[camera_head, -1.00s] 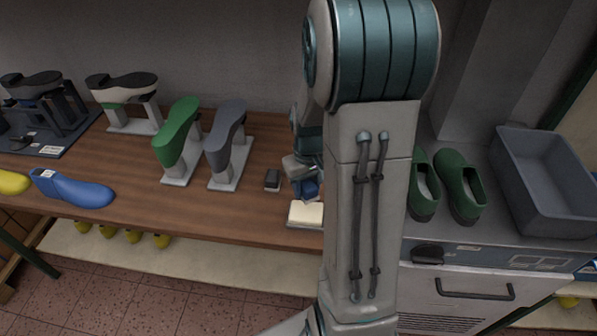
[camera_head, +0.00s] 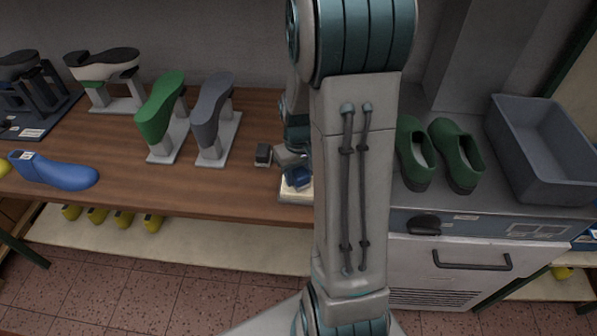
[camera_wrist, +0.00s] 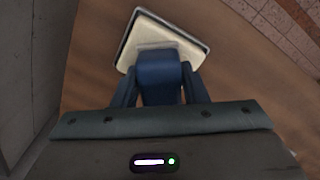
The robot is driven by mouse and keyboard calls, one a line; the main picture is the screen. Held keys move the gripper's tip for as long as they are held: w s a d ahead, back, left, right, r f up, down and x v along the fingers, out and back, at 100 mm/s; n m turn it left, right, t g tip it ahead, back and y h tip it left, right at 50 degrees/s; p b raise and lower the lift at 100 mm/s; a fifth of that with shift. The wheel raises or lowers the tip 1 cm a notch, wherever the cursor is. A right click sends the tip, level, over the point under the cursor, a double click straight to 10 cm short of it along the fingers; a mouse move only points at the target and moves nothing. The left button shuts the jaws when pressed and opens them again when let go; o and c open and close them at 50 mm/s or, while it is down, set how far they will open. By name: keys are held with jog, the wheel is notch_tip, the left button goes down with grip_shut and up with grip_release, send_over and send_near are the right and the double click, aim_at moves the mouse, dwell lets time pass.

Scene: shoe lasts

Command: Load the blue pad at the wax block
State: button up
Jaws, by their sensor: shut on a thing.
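The wax block (camera_head: 297,195) is a pale cream slab in a shallow tray on the wooden table, just left of my arm. It also shows in the wrist view (camera_wrist: 152,31) at the top. My gripper (camera_head: 297,177) is shut on the blue pad (camera_wrist: 160,75), which sits between the two dark blue fingers. The pad's far end overlaps the near part of the wax block in the wrist view. I cannot tell whether it touches the wax. My arm hides part of the table to the right of the block.
A small dark block (camera_head: 263,154) stands just left of my gripper. Green (camera_head: 163,118) and grey (camera_head: 214,117) shoe forms stand on holders further left. A blue last (camera_head: 55,172) lies at the left. Green clogs (camera_head: 455,155) and a grey bin (camera_head: 545,150) sit right of my arm.

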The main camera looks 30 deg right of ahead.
aim_at(299, 170)
jog(key=shift+f+b, duration=0.55)
dwell(1.9)
jog(key=shift+r, duration=0.1)
jog(key=shift+r+p, duration=2.6)
jog(key=shift+r, duration=0.9)
jog(key=shift+f, duration=0.1)
